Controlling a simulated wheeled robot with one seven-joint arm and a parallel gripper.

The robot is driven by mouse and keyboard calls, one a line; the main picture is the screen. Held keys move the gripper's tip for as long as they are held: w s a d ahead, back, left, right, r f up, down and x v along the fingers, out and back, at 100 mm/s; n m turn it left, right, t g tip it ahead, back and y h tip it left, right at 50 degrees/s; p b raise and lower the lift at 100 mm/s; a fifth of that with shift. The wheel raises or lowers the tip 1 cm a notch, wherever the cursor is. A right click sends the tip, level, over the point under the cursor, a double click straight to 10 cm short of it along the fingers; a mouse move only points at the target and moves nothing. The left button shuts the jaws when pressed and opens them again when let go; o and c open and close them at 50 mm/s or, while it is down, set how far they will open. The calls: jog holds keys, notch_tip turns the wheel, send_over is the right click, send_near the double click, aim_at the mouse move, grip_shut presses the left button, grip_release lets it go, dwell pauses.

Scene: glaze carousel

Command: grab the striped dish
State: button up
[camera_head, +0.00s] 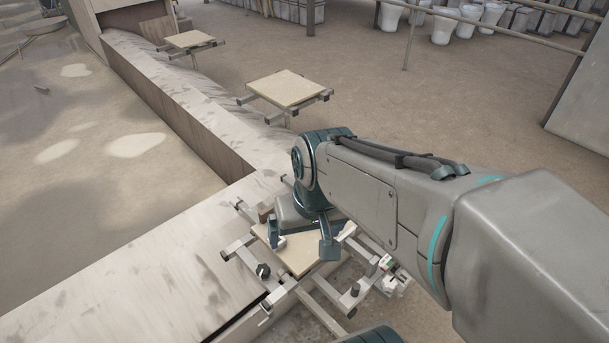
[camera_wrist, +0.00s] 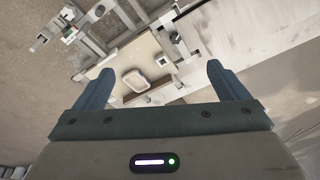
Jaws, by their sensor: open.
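In the wrist view a small dish (camera_wrist: 136,82) with a pale rim and a pinkish-brown inside rests on a square tan board (camera_wrist: 126,58). I cannot make out stripes on it. It lies between my two fingers in the picture, left of centre and beyond their tips. My gripper (camera_wrist: 160,74) is open with nothing between the fingers. In the head view my gripper (camera_head: 305,238) is above the tan board (camera_head: 299,258) at the near end of the line. The dish is hidden there behind my gripper and arm.
Metal arms and clamps (camera_head: 352,297) surround the near board. A long wooden channel (camera_head: 172,112) runs to the back left. Two more boards on metal frames, a nearer one (camera_head: 289,88) and a farther one (camera_head: 190,39), look empty. White buckets (camera_head: 444,26) stand behind a rail at the back.

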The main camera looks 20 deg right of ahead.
jog(key=w+f+m+y+b, duration=0.7)
jog(key=w+f+m+b, duration=0.2)
jog(key=w+f+m, duration=0.5)
jog(key=w+d+f+m+t+b, duration=0.2)
jog(key=w+d+f+m+t, duration=0.1)
jog(key=d+f+m, duration=0.2)
jog(key=w+d+f+m+t+h+b, duration=0.1)
jog(key=w+d+f+m+t+b, duration=0.2)
jog(key=d+f, duration=0.4)
jog(key=w+d+f+m+t+h+b, duration=0.1)
jog(key=w+d+f+m+t+b, duration=0.1)
jog(key=w+d+f+m, duration=0.3)
jog(key=shift+d+f+m+t+b, duration=0.2)
jog(key=shift+d+f+m+t, duration=0.35)
jog(key=shift+m, duration=0.25)
jog(key=shift+d+f+m+t+b, duration=0.2)
jog(key=shift+d+f+m+t, duration=0.15)
jog(key=shift+f+m, duration=0.4)
jog(key=shift+m+h, duration=0.25)
jog(key=shift+h, duration=0.05)
jog(key=b+x, duration=0.1)
jog(key=x, duration=0.6)
jog(key=shift+w, duration=0.2)
jog(key=shift+b+x, duration=0.4)
jog(key=shift+x, duration=2.7)
jog(key=c, duration=1.1)
